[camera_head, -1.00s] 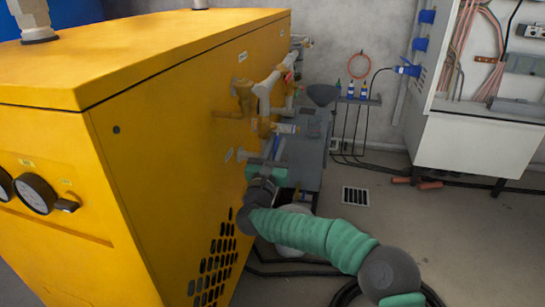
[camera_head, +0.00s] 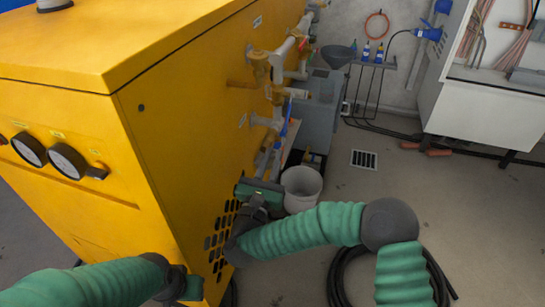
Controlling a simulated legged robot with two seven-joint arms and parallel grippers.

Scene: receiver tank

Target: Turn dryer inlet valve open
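The yellow dryer (camera_head: 175,150) fills the left of the view. Pipes and brass fittings (camera_head: 258,68) stick out of its right side. A lower pipe fitting there has a blue lever handle (camera_head: 285,120), and a red handle (camera_head: 304,45) shows higher up. I cannot tell which is the inlet valve.
A whitish bucket (camera_head: 302,190) stands on the floor behind my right arm. A black hose (camera_head: 338,275) coils on the floor. An open white cabinet (camera_head: 480,110) stands at right. The middle floor is clear.

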